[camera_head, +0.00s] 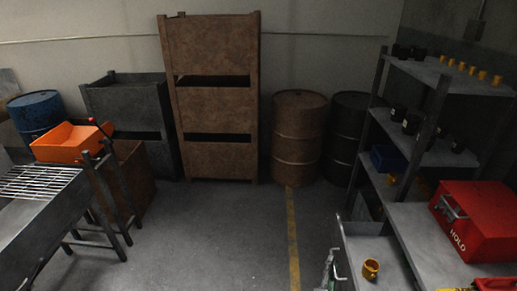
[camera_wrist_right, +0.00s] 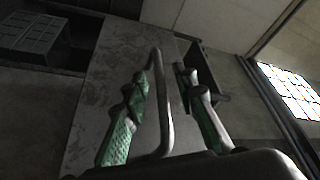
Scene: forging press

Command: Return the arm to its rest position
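A bent grey metal bar (camera_wrist_right: 163,110), like a handle, runs between the fingers, with visible gaps to both. I cannot tell how deep the bar lies between them. My left gripper is in neither view.
A metal shelf rack (camera_head: 415,205) fills the right, holding a red HOLD box (camera_head: 478,222). A grill-topped table (camera_head: 40,183) and orange tray (camera_head: 72,142) are left. The middle floor (camera_head: 215,235) is clear.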

